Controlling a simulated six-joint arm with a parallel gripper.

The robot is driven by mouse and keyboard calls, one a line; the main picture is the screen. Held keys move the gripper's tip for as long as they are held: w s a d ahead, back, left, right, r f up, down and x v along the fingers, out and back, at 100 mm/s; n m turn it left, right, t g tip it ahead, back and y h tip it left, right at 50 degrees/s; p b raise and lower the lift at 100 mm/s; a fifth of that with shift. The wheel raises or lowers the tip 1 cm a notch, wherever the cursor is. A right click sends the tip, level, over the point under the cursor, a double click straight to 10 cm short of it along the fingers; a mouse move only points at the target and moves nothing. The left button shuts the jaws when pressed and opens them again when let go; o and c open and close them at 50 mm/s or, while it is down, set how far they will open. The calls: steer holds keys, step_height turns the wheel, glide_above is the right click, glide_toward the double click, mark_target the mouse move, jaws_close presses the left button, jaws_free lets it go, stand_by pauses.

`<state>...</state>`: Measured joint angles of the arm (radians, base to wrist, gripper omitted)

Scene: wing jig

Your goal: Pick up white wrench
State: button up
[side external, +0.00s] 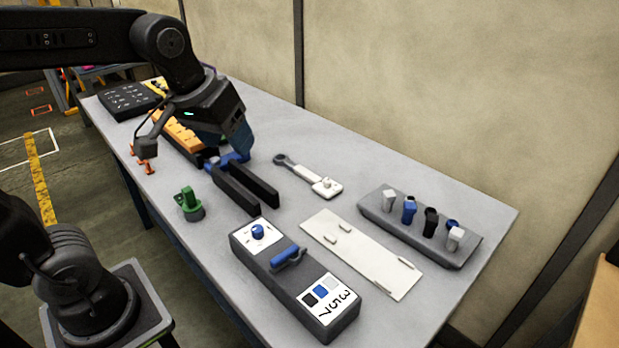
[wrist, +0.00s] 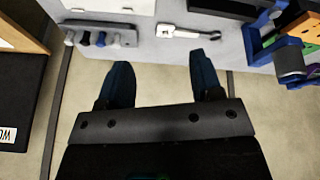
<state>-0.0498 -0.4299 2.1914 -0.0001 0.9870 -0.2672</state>
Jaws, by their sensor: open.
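The white wrench (side external: 308,174) lies flat on the grey table, with a dark ring end to the left and a wider white end with a small raised block to the right. It also shows in the wrist view (wrist: 188,31), near the top. My gripper (side external: 226,146) is above the table, left of the wrench in the side view. Its dark blue fingers are spread and empty in the wrist view (wrist: 162,72). The wrench lies beyond the fingertips there, clear of both. The exact height of the fingers cannot be told.
A blue-and-black forked piece (side external: 237,188) lies left of the wrench. A white panel (side external: 355,250) and a grey rack of small tools (side external: 415,231) lie right. A numbered box (side external: 285,290) and green piece (side external: 189,205) are nearer. The wall (side external: 430,90) runs behind the table.

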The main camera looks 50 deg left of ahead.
steer(key=w+a+n+g, duration=0.1)
steer(key=w+a+n, duration=0.3)
steer(key=w, duration=0.7)
steer(key=n+g, duration=0.3)
steer(key=n, duration=0.7)
glide_above(309, 174)
step_height(309, 174, down, 14)
steer(key=f, duration=0.8)
steer(key=shift+a, duration=0.4)
steer(key=shift+d+f, duration=0.2)
steer(key=shift+f, duration=1.2)
steer(key=shift+d+f, duration=0.2)
steer(key=shift+f, duration=1.15)
steer(key=shift+r, duration=0.1)
jaws_close()
